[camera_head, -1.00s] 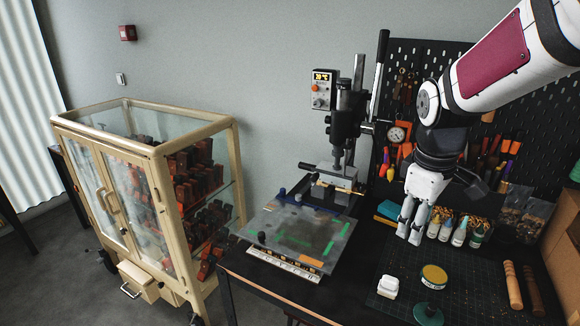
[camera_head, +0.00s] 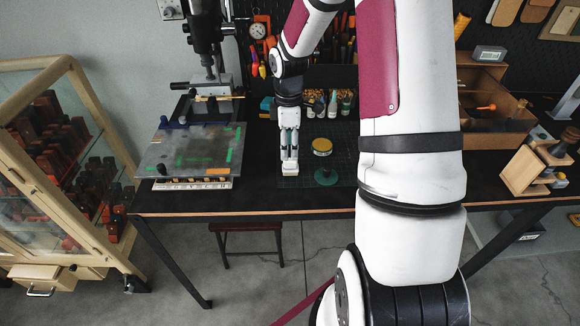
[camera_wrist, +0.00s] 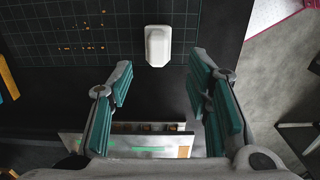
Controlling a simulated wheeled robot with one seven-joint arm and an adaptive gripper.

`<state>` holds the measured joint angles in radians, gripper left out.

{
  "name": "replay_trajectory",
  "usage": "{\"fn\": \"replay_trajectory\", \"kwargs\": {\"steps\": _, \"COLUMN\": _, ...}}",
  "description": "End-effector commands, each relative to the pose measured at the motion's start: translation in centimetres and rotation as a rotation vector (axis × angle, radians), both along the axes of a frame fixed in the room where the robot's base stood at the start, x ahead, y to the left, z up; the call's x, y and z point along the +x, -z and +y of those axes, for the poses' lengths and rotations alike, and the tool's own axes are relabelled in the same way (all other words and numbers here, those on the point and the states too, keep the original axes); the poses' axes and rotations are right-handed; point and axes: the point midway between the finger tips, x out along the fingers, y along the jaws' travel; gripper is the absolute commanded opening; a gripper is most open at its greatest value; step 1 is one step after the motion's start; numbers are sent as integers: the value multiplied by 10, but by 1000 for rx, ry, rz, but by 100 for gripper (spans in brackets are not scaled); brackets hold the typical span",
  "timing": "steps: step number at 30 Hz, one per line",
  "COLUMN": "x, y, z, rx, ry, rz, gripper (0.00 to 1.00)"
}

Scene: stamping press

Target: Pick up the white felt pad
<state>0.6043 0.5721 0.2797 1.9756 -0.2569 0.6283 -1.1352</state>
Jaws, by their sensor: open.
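The white felt pad (camera_wrist: 158,45) is a small, pale block with bevelled edges. It lies on the dark gridded cutting mat near the mat's edge. In the head view the pad (camera_head: 290,169) shows just below my fingertips. My gripper (camera_wrist: 161,80) is open and empty, with its teal-padded fingers spread wide. In the wrist view the pad lies beyond the fingertips, roughly in line with the gap between them and apart from both. In the head view my gripper (camera_head: 289,157) points down over the pad's area; its exact height cannot be told.
The press's flat plate (camera_head: 190,150) is to the left. Small bottles (camera_head: 333,103) stand behind. The bench's front edge (camera_head: 270,213) is close to the pad.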

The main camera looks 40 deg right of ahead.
Motion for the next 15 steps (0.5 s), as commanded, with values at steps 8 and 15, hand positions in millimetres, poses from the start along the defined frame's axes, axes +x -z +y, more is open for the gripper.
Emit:
{"fn": "replay_trajectory", "kwargs": {"steps": 8, "x": -1, "y": 20, "z": 0, "rx": 1, "ry": 1, "rz": 1, "gripper": 45}}
{"fn": "replay_trajectory", "kwargs": {"steps": 15, "x": -1, "y": 51, "z": -4, "rx": 1, "ry": 1, "rz": 2, "gripper": 45}}
